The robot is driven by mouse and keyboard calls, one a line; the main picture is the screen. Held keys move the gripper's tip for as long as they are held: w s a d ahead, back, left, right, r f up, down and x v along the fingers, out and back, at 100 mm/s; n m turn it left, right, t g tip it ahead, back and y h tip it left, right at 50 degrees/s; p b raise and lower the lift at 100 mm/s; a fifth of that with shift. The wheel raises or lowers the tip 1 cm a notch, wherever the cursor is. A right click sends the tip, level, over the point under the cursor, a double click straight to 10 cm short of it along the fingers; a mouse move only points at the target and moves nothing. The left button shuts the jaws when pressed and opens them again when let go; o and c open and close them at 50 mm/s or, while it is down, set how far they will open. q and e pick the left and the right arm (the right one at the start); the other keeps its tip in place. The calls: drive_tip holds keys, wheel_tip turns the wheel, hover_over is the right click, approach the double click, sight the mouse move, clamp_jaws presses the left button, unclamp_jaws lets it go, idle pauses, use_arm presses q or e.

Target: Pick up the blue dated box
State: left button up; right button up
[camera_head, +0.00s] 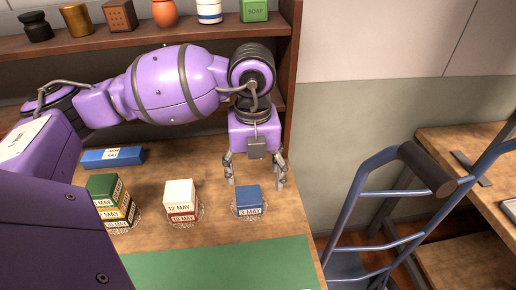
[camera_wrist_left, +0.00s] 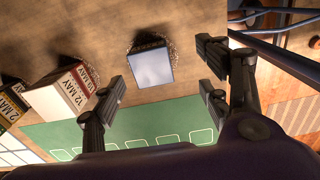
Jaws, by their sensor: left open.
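The blue dated box (camera_head: 249,201) is labelled "3 MAY" and sits on a clear lacy coaster on the wooden counter (camera_head: 285,215). My left gripper (camera_head: 257,178) is open and empty, pointing down just behind and above the blue box. In the left wrist view the box (camera_wrist_left: 151,67) shows its pale top face, ahead of the gap between the open fingers (camera_wrist_left: 165,100), apart from both. My right gripper is not in view.
A white box (camera_head: 179,192) on a red one labelled "12 MAY" and a green-topped stack (camera_head: 103,188) stand to the left on coasters. A blue flat box (camera_head: 113,157) lies behind. A green mat (camera_head: 220,265) is in front; a blue hand truck (camera_head: 375,215) stands right.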

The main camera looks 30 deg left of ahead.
sight(249, 195)
use_arm(q)
drive_tip(key=shift+s+a+f, duration=0.1)
drive_tip(key=shift+s+f, duration=0.2)
drive_tip(key=shift+s, duration=0.25)
drive_tip(key=shift+s+f, duration=0.3)
drive_tip(key=shift+s, duration=0.2)
wheel_tip(249, 195, down, 2)
drive_tip(key=shift+a+f, duration=0.1)
drive_tip(key=f, duration=0.3)
drive_tip(key=shift+w+a+f, duration=0.15)
drive_tip(key=shift+w, duration=0.05)
drive_tip(key=shift+f, duration=0.15)
drive_tip(key=c, duration=1.3)
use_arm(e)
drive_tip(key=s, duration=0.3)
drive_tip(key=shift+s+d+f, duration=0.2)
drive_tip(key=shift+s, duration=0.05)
